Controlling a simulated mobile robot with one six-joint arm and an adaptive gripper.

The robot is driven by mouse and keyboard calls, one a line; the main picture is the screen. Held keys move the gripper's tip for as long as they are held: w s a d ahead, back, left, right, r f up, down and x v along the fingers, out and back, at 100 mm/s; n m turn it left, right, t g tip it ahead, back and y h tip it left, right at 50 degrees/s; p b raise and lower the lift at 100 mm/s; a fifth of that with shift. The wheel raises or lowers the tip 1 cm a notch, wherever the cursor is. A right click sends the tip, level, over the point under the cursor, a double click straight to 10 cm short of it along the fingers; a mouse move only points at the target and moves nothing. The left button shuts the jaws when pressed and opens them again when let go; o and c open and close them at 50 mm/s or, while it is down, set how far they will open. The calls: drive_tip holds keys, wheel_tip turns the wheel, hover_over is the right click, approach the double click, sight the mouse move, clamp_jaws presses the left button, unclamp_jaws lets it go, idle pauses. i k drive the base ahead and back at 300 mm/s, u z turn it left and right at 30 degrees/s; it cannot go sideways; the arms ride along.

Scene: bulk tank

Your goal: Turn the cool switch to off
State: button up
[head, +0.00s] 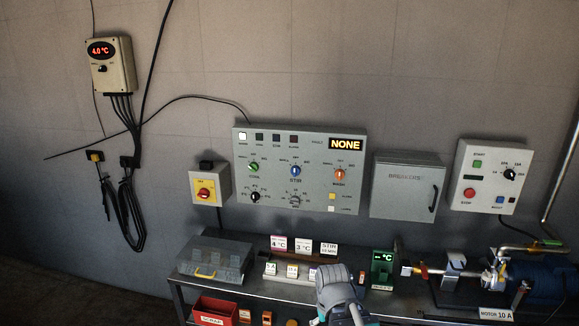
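The grey control panel (314,205) hangs on the wall in the middle of the head view. In its upper row are a green knob (253,167), a blue knob (295,170) labelled STIR and an orange knob (340,174) that seems labelled WASH. The green knob may be the cool switch, but its label is too small to read, and I cannot tell its setting. A grey and teal part of my arm shows at the bottom centre, below the panel and apart from it. My gripper's fingers do not show.
The panel's front is clear.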

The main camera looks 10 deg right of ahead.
sight(253, 166)
drive_tip(key=k, duration=0.65)
drive_tip(key=z, duration=0.5)
drive_tip(key=i, duration=1.6)
drive_tip(key=u, duration=0.55)
